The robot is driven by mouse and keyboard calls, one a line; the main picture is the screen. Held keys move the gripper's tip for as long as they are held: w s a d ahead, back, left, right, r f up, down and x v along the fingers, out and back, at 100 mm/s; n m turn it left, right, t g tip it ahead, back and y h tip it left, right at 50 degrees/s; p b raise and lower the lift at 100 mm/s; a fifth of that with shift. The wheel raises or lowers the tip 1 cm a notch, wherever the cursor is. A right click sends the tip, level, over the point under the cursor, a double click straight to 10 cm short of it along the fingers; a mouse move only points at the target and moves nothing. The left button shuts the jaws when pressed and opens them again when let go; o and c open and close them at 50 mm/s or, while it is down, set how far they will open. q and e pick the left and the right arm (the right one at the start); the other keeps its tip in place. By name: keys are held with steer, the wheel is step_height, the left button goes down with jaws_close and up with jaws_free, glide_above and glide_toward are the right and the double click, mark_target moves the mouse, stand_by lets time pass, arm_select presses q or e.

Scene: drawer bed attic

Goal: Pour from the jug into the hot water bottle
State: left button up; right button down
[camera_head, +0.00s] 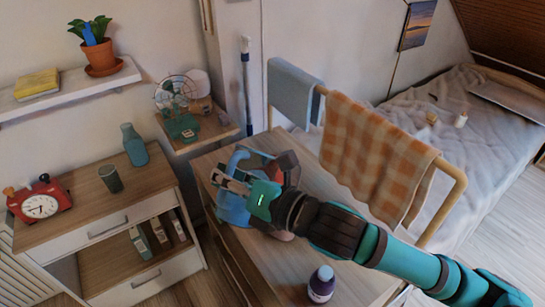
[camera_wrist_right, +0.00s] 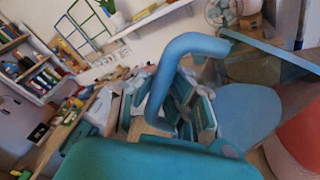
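The blue jug (camera_head: 234,207) stands on the wooden-topped dresser in the head view, partly covered by my right gripper (camera_head: 232,180). In the right wrist view, its thick curved blue handle (camera_wrist_right: 192,45) rises in front of my right gripper (camera_wrist_right: 165,112). The fingers are at the handle's lower end; I cannot tell whether they close on it. A reddish thing (camera_head: 289,164) beside the jug is mostly hidden behind the gripper, and I cannot tell whether it is the hot water bottle. A teal bottle-shaped thing (camera_head: 134,145) stands upright on the left cabinet. My left gripper is not in view.
A purple bottle with a white cap (camera_head: 321,284) stands near the dresser's front. A wooden rail (camera_head: 452,190) holds a checked orange cloth (camera_head: 370,150) close to my right arm. The left cabinet carries a red clock (camera_head: 40,205) and a dark cup (camera_head: 110,179). A small fan (camera_head: 177,103) stands behind.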

steer(key=shift+w+d+r+m+g+p, duration=0.1)
steer(key=shift+w+d+r+m+p, duration=0.1)
steer(key=shift+w+r+m+p, duration=0.35)
steer(key=shift+w+d+r+m+g+p, duration=0.15)
steer(key=shift+r+m+p, duration=0.25)
steer(key=shift+r+p, duration=0.3)
steer(key=shift+w+d+r+m+g+p, duration=0.1)
steer(key=shift+w+d+r+m+p, duration=0.1)
steer(key=shift+w+r+m+p, duration=0.4)
stand_by(6.2)
